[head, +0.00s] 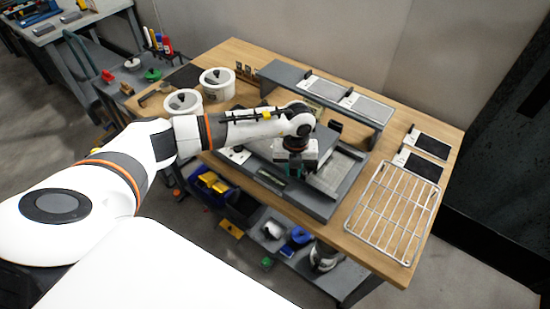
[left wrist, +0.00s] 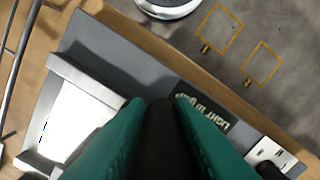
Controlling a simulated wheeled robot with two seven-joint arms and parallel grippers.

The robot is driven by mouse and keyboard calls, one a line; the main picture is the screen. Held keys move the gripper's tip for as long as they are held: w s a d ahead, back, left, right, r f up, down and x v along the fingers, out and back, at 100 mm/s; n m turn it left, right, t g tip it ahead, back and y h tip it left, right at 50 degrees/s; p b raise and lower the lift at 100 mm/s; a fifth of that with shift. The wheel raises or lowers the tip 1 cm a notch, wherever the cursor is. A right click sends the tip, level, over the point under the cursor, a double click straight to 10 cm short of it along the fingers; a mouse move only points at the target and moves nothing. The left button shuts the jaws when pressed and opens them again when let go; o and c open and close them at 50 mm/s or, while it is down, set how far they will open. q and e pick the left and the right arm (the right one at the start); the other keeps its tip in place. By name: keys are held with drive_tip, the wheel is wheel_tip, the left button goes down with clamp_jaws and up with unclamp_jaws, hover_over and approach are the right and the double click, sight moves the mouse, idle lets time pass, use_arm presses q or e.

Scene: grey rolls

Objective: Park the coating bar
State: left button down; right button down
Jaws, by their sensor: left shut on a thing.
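My left gripper (head: 293,165) is over the grey coating bench unit (head: 322,207) on the wooden table. Its green fingers show in the left wrist view (left wrist: 160,140), close on either side of a dark piece (left wrist: 161,125). This appears to be the grip of the coating bar; the rest of the bar is hidden by the fingers and the hand. A pale plate (left wrist: 80,120) between metal strips lies beside the fingers in the left wrist view. My right gripper is not in view.
A grey raised shelf (head: 283,75) with panels stands along the back. A wire rack (head: 393,212) and dark plates (head: 428,146) lie at the right. Bins and tools sit on the shelf below.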

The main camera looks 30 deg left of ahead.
use_arm(q)
drive_tip(key=d, duration=0.5)
drive_tip(key=d+b, duration=0.1)
drive_tip(key=d, duration=0.1)
drive_tip(key=shift+s+d, duration=0.2)
drive_tip(key=shift+s, duration=0.1)
drive_tip(key=c, duration=1.4)
unclamp_jaws()
drive_tip(key=shift+c, duration=0.2)
drive_tip(key=shift+o, duration=0.7)
drive_tip(key=shift+d, duration=0.1)
